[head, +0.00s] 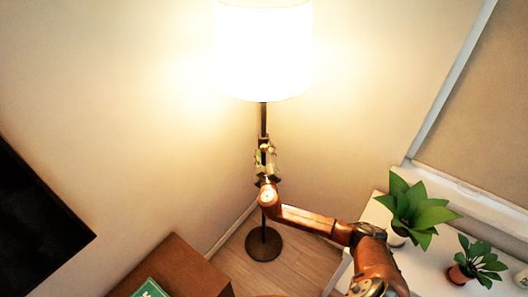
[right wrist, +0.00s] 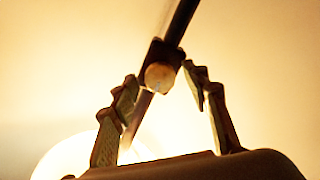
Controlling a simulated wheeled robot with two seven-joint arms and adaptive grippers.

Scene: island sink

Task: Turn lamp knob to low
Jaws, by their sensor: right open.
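The floor lamp's white shade (head: 263,50) glows brightly at the top of the head view. Its dark pole (head: 263,118) runs down to a round black base (head: 263,243) on the floor. My right gripper (head: 265,148) is at the pole below the shade and hides part of it. In the right wrist view, the round, light-coloured lamp knob (right wrist: 159,77) sits on a dark block on the pole (right wrist: 180,22). The open right fingers (right wrist: 165,88) stand on either side of the knob, with gaps visible. My left gripper is not in view.
A white surface with potted plants (head: 418,208) is at the right, close to my right arm. A brown wooden cabinet (head: 178,270) with a green book (head: 150,289) is at the lower left. A dark panel (head: 35,220) is at the left wall.

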